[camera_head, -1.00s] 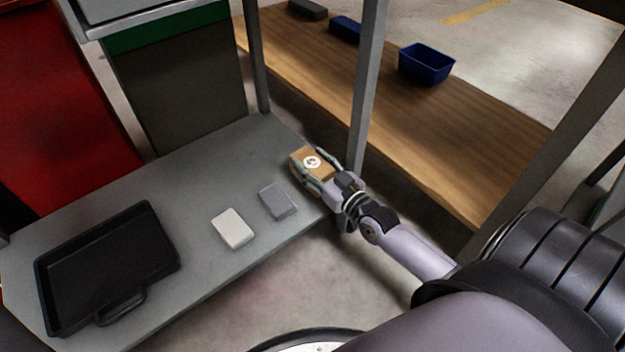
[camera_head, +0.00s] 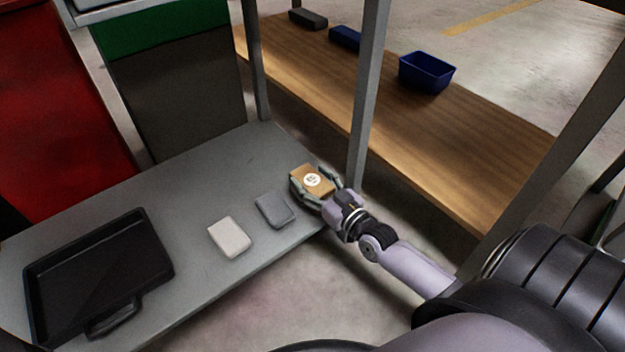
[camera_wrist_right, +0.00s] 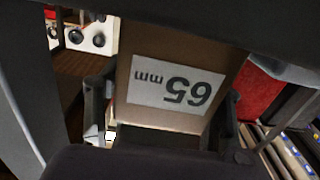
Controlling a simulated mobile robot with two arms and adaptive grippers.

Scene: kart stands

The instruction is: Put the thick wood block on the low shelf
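In the right wrist view the block (camera_wrist_right: 150,117) fills the space between the fingers and shows an upside-down "65 mm" label. I cannot tell whether it touches the grey surface. A long wooden shelf (camera_head: 440,135) lies beyond a grey post. My left gripper is not in view.
A grey block (camera_head: 275,210), a white block (camera_head: 230,238) and a black tray (camera_head: 150,250) are on the grey shelf. A blue bin (camera_head: 427,72) and two small dark items are on the wooden shelf. A grey post (camera_head: 368,90) stands right behind my right gripper.

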